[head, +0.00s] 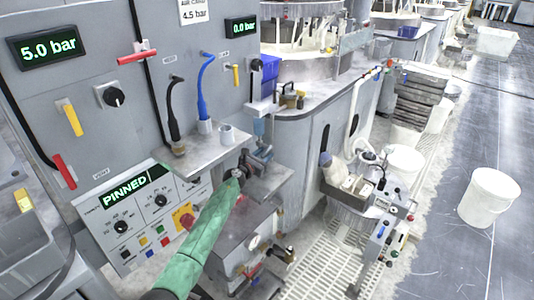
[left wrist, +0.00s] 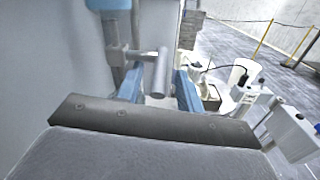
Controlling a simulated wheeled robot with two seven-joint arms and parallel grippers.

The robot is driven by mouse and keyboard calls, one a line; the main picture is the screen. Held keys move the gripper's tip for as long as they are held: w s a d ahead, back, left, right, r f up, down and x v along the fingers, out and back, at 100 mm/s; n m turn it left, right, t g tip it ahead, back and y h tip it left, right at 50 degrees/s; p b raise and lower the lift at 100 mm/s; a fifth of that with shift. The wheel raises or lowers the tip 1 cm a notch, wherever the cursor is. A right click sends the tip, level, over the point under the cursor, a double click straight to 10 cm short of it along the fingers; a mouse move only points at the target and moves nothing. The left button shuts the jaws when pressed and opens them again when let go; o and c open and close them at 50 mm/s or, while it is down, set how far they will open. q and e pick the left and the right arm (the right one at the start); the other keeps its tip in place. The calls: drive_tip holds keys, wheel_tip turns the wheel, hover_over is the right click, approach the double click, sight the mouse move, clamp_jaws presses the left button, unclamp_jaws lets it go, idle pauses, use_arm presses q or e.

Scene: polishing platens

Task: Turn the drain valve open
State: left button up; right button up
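My left gripper (head: 243,168) reaches in on the green-sleeved arm to a small grey fitting below a blue-topped unit (head: 259,128) on the panel's right edge. In the left wrist view, the two blue fingers (left wrist: 158,88) stand apart, on either side of a grey cylindrical bar handle (left wrist: 160,72). A gap shows on both sides of the bar, so the gripper looks open around it. A short stem joins the bar to a grey and blue body (left wrist: 115,35) at left. No drain label is readable, so I cannot confirm this is the drain valve. My right gripper is not in view.
The grey panel carries red levers (head: 137,52), yellow levers (head: 72,118) and a "PINNED" control box (head: 137,190). A small shelf (head: 205,148) juts out close to my left gripper. A white bucket (head: 488,197) stands on the open floor at right.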

use_arm(q)
drive_tip(key=shift+x, duration=1.2)
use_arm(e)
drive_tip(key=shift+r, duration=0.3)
